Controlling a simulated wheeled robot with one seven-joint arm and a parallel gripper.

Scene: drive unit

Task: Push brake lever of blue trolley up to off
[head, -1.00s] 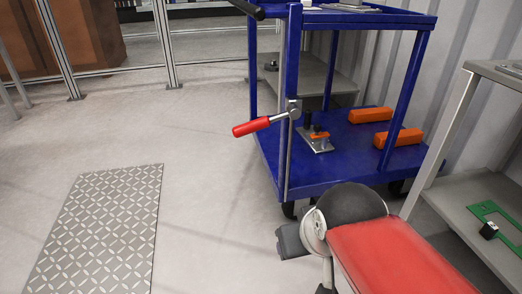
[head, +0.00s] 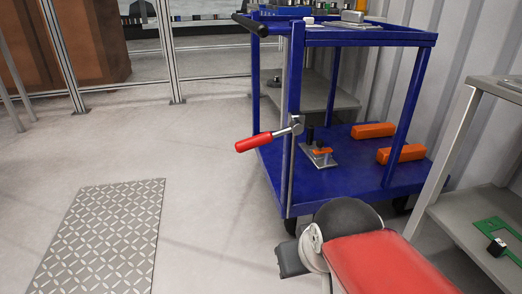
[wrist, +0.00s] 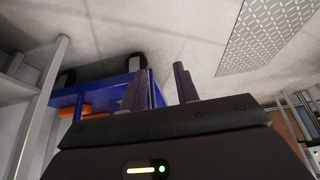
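The blue trolley (head: 292,75) stands right of centre in the head view. Its brake lever has a red grip (head: 254,142) that points left and slightly down from a metal pivot (head: 296,124) on the front post. In the wrist view, part of the blue trolley (wrist: 100,97) shows behind my gripper (wrist: 162,76). Its two dark fingers stand apart with nothing visible between them. I cannot make out the lever in the wrist view. In the head view, my arm is in front of the trolley at lower right, and the fingers cannot be made out.
The lower shelf holds orange blocks (head: 400,153) and a small clamp (head: 318,154). A grey shelf rack (head: 470,215) stands close on the right. A patterned metal floor plate (head: 105,235) lies at left. The floor left of the trolley is clear.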

